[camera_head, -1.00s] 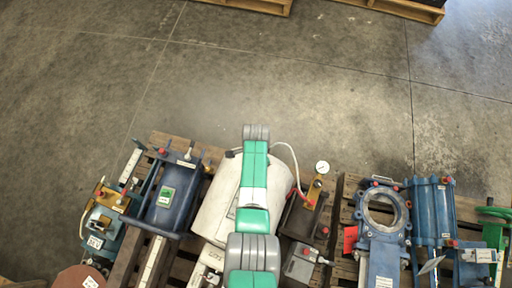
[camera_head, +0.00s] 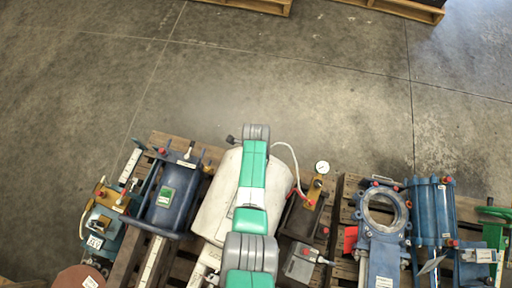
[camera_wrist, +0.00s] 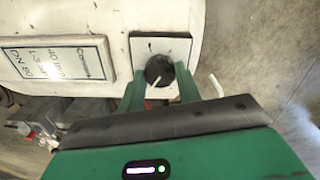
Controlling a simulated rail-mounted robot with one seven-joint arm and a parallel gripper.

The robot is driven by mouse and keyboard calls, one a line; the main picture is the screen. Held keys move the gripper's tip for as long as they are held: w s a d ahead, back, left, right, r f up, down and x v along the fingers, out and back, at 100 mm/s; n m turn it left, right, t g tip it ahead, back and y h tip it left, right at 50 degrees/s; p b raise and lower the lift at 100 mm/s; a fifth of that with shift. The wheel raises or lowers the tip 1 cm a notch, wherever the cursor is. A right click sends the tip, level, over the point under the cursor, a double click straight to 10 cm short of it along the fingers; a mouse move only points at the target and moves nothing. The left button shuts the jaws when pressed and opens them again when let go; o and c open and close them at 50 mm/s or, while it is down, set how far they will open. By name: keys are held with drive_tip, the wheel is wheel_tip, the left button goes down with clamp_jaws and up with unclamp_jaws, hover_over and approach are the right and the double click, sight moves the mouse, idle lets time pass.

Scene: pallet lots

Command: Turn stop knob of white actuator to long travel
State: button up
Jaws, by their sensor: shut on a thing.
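The white actuator (camera_head: 212,215) lies on a pallet in the head view, partly hidden under my arm. In the wrist view, the actuator's white body (camera_wrist: 110,14) fills the upper left, with a framed label plate. Its black round stop knob (camera_wrist: 159,69) sits on a square white plate with a dark border. A short white pointer mark shows on the knob's lower part. My gripper (camera_wrist: 158,86) has its green fingers on either side of the knob and is shut on it. The knob is hidden under my arm in the head view.
A blue actuator (camera_head: 177,205) stands close on the left. A pressure gauge (camera_head: 322,167) and white hose (camera_head: 291,151) are close on the right. A blue valve (camera_head: 384,240) stands farther right.

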idle(0.4)
drive_tip(key=o, duration=1)
drive_tip(key=shift+c, duration=0.2)
drive_tip(key=shift+r, duration=0.1)
wheel_tip(320, 180, up, 8)
drive_tip(key=p, duration=0.5)
drive_tip(key=shift+f, duration=0.2)
